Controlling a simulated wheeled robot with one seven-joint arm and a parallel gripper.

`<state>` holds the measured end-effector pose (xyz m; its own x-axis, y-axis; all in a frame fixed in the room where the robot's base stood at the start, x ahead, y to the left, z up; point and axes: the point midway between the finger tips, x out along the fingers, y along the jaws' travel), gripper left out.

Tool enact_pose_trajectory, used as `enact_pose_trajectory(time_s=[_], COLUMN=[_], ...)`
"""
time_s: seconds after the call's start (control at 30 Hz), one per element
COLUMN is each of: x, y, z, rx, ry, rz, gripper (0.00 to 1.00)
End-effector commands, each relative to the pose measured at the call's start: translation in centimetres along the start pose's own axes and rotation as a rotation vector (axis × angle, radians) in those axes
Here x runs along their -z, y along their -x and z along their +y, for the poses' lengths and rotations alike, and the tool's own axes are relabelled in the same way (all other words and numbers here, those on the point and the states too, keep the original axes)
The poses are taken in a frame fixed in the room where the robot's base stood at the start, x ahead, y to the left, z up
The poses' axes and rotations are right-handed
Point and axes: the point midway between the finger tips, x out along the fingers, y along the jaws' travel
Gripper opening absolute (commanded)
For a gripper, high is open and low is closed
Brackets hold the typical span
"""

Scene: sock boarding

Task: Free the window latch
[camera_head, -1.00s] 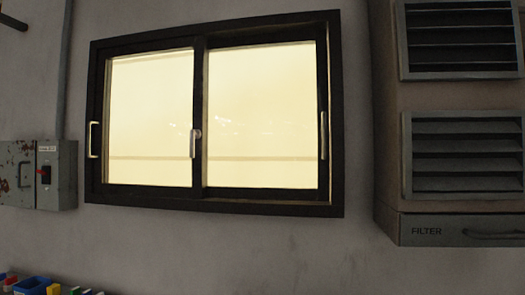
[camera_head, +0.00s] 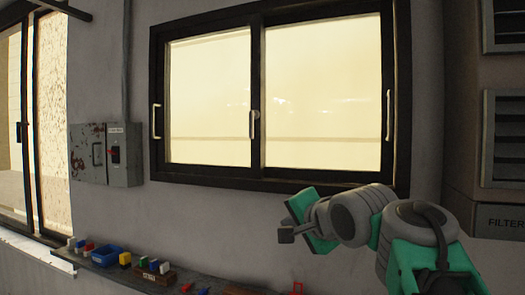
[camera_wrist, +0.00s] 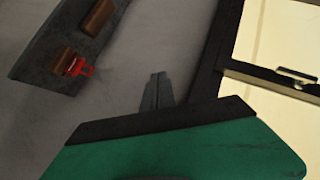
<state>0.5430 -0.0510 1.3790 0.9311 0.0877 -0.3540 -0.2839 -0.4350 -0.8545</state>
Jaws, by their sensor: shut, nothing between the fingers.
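The dark-framed sliding window (camera_head: 206,178) is on the wall in the head view, with two bright panes. A small round latch (camera_head: 257,114) sits at the middle stile, beside a pale upright handle (camera_head: 252,124). Its exact setting is too small to tell. My gripper (camera_head: 284,234) is below the window frame, under the middle stile, apart from the latch and empty. In the wrist view its closed fingers (camera_wrist: 157,92) point at bare wall, and part of the window frame (camera_wrist: 213,55) shows at right with a pale handle (camera_wrist: 297,75).
A grey switch box (camera_head: 125,160) with a red lever is left of the window. A vented filter cabinet (camera_head: 470,120) stands at right. Another window is far left.

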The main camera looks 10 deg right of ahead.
Motion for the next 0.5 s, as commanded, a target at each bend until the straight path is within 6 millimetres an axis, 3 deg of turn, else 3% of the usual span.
enact_pose_trajectory(time_s=[0.03, 0.1, 0.2, 0.3, 0.5], x=[3.3, 5.8, 7.1, 7.3, 7.2], y=[2.2, 5.3, 8.5, 10.1, 10.4], z=[-4.5, -9.6, -13.9, -15.7, -16.1], rx=[0.095, 0.214, 0.319, 0.362, 0.37], ry=[-0.097, -0.222, -0.336, -0.388, -0.403], rz=[0.045, 0.059, 0.04, 0.02, 0.013], gripper=[0.0, 0.0, 0.0, 0.0, 0.0])
